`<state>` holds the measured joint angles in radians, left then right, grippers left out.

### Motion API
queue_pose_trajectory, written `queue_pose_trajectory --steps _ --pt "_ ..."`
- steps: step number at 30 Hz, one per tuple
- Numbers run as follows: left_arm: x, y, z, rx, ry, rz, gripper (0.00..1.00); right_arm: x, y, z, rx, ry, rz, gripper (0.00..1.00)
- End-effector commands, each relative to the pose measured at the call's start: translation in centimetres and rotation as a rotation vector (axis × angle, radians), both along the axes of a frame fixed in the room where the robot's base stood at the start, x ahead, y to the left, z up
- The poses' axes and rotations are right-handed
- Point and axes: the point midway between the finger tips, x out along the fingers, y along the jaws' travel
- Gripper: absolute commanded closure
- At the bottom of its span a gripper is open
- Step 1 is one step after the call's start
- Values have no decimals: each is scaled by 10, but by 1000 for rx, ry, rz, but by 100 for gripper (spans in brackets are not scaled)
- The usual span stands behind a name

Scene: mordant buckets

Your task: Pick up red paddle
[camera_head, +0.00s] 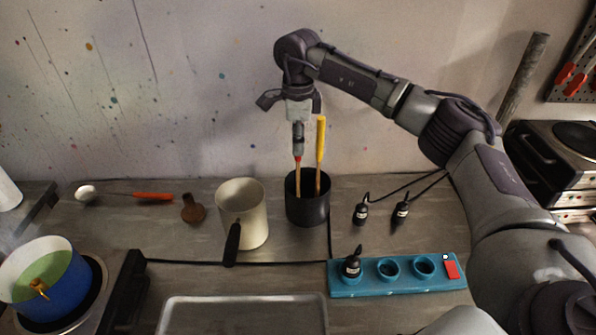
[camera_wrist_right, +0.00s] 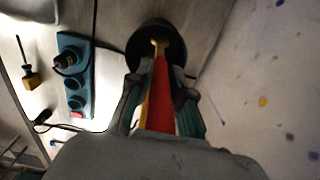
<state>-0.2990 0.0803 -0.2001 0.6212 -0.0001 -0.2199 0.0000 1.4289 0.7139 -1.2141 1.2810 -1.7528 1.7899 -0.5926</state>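The red paddle (camera_head: 298,160) stands in the black pot (camera_head: 308,210); its wooden shaft and a little red show below my right gripper (camera_head: 298,152). In the right wrist view its red handle (camera_wrist_right: 162,100) lies between the two fingers of my right gripper (camera_wrist_right: 160,88). The fingers look spread, one on each side of the handle, with a gap visible. A yellow-handled paddle (camera_head: 320,140) stands to the right in the same pot. Its yellow edge shows beside the red handle in the wrist view. My left gripper is in neither view.
A cream pot (camera_head: 242,212) with a dark handle stands left of the black pot. A metal tray (camera_head: 240,315) is in front. The spattered wall is close behind.

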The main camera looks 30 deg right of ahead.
Motion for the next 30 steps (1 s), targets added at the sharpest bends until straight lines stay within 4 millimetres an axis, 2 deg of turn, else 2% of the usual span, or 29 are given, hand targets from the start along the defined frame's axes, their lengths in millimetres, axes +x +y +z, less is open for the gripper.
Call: queue_pose_trajectory --steps 11,14,24,30 --pt "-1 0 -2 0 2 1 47 0 0 3 0 -1 0 100" --pt "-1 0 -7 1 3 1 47 1 1 15 1 -5 0 100" --pt "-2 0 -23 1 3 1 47 1 0 81 0 -4 0 100" --pt "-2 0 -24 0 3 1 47 0 1 99 0 0 1 100"
